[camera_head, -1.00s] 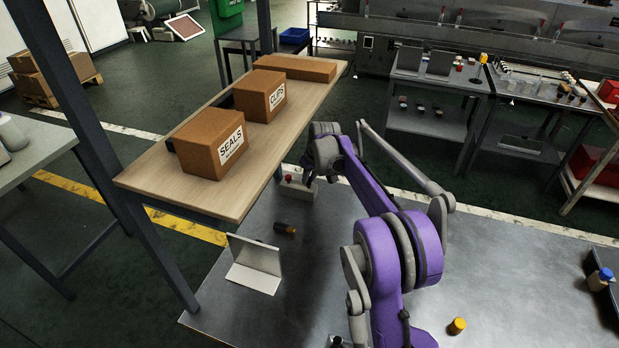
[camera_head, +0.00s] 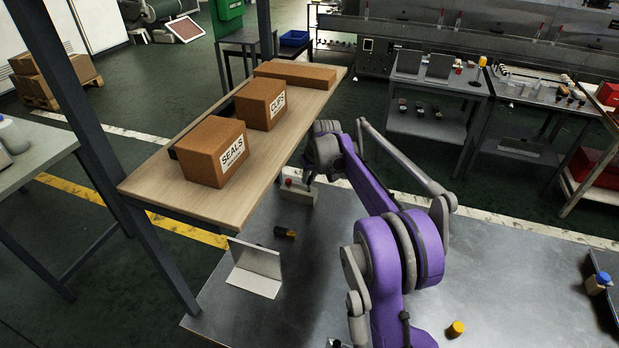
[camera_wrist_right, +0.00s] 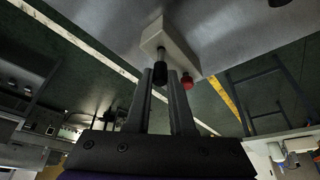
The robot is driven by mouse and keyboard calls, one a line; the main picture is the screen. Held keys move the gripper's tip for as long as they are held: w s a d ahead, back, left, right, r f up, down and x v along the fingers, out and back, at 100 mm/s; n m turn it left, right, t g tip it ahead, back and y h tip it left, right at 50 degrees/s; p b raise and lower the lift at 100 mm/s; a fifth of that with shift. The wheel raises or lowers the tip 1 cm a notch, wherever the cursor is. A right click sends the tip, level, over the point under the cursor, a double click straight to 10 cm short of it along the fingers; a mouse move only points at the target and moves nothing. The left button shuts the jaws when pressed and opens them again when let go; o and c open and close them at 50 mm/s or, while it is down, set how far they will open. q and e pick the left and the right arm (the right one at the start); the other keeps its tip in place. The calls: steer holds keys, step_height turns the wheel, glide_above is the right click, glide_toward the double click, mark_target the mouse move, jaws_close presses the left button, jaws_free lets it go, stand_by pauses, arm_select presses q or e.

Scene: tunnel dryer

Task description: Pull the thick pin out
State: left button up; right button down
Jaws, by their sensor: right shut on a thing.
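A pale block (camera_head: 299,194) stands on the grey metal bench beside the wooden shelf, and it also shows in the right wrist view (camera_wrist_right: 172,42). A black-gripped pin (camera_wrist_right: 160,74) with a grey shank is at the block's face; I cannot tell how deep it sits. A second pin with a red knob (camera_wrist_right: 187,80) is beside it and also shows in the head view (camera_head: 289,182). My right gripper (camera_head: 308,182) is at the block, its fingers shut on the black-gripped pin. The fingers hide part of the pins in the head view. My left gripper is not in view.
A pale angled plate (camera_head: 254,268) and a dark cylinder with a yellowish end (camera_head: 284,233) lie left of my arm. A yellow-capped piece (camera_head: 456,328) is at the front. The SEALS box (camera_head: 207,158) and CLIPS box (camera_head: 260,104) stand on the wooden shelf (camera_head: 190,200).

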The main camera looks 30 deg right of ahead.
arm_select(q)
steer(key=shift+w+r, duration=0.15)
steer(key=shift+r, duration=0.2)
arm_select(e)
steer(key=shift+r, duration=0.55)
steer(key=shift+r+p, duration=0.9)
steer(key=shift+r, duration=0.65)
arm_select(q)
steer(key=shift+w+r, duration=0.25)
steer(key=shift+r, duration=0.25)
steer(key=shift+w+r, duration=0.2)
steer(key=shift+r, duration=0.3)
arm_select(e)
steer(key=shift+f, duration=0.1)
